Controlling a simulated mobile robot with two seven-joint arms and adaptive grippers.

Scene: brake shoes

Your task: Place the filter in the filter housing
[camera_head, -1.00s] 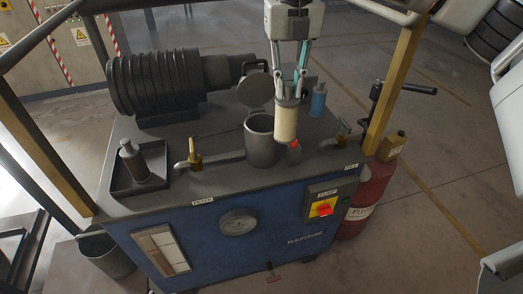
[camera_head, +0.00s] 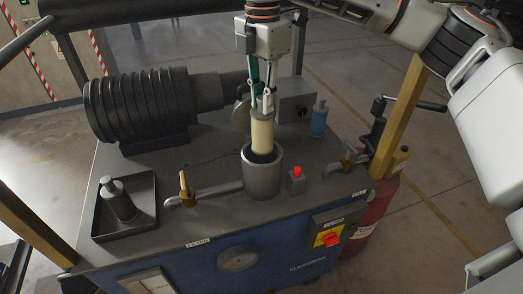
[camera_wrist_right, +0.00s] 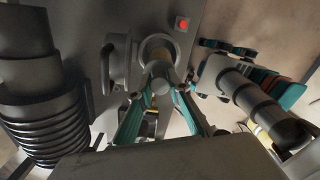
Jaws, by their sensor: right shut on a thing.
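The pale cream filter (camera_head: 262,134) is upright over the round grey filter housing (camera_head: 262,181) on the blue machine. Its lower end is at the housing's open mouth, with dark interior showing around it; how deep it reaches is hard to tell. My right gripper (camera_head: 263,102) is shut on the filter's top end from above. In the right wrist view, the gripper's teal fingers (camera_wrist_right: 160,88) flank the filter (camera_wrist_right: 160,71), which points into the housing's mouth (camera_wrist_right: 157,42).
The round lid (camera_head: 240,116) stands open behind the housing. Brass valves (camera_head: 184,189) flank it, and a red button (camera_head: 297,171) is close on the right. A large ribbed motor (camera_head: 140,105), a tray (camera_head: 103,227) with a canister (camera_head: 118,200) and a blue bottle (camera_head: 319,120) stand around.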

